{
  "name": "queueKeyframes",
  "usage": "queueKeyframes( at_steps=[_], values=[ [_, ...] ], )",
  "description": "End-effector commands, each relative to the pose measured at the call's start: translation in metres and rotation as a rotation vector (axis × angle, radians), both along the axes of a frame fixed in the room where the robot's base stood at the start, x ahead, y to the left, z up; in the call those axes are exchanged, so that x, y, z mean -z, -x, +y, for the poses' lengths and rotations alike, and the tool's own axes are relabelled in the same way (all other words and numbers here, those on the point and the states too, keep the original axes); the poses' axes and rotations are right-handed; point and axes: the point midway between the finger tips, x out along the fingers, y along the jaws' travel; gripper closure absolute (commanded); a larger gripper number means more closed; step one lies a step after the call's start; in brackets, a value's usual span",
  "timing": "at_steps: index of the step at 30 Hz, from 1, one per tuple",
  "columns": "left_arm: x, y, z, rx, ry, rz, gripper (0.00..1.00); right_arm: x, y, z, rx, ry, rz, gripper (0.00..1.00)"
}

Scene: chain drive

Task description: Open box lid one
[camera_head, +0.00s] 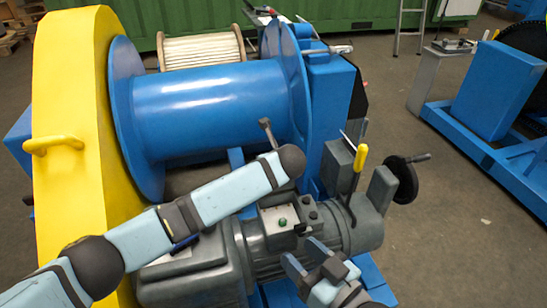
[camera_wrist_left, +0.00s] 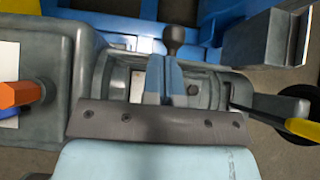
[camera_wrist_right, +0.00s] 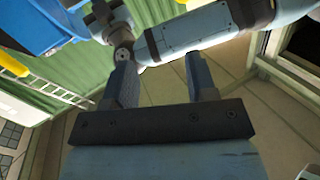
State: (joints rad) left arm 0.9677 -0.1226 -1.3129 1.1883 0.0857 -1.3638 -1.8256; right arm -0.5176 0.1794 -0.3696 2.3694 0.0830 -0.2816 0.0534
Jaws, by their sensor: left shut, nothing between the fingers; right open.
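A grey control box (camera_head: 283,222) with a green button sits on top of the grey motor housing (camera_head: 340,228) in the head view. No part is marked as lid one, and I cannot tell which part it is. My left gripper (camera_wrist_left: 166,82) is shut and empty above grey machine parts in the left wrist view. A dark-knobbed lever (camera_wrist_left: 174,38) shows just beyond its fingertips. In the head view my left arm hides that gripper. My right gripper (camera_head: 306,257) is open in front of the motor, below the control box. Its spread, empty fingers also show in the right wrist view (camera_wrist_right: 162,82).
A blue drum (camera_head: 210,105) and yellow guard (camera_head: 75,120) stand behind and left. A yellow-handled lever (camera_head: 360,157) and black handwheel (camera_head: 405,180) stand right of the control box. An orange knob (camera_wrist_left: 18,93) lies left in the left wrist view. Floor (camera_head: 450,230) at right is clear.

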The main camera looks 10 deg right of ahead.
Motion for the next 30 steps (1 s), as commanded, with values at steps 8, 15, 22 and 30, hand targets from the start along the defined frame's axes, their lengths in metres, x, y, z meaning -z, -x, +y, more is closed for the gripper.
queueKeyframes(
  at_steps=[8,15,22,30],
  values=[
    [0.002,0.0,0.0,0.0,0.0,0.003,1.0,0.002,0.0,-0.001,0.002,0.003,0.004,0.48],
    [-0.007,0.007,0.0,0.0,0.0,0.003,1.0,0.001,0.0,-0.001,0.003,0.014,0.015,0.48],
    [-0.041,0.041,-0.002,0.003,0.003,0.001,1.0,0.034,0.006,-0.016,0.036,0.099,0.165,0.48],
    [-0.078,0.084,-0.003,0.002,0.002,0.001,1.0,0.065,0.017,-0.031,0.057,0.182,0.306,0.48]
  ],
)
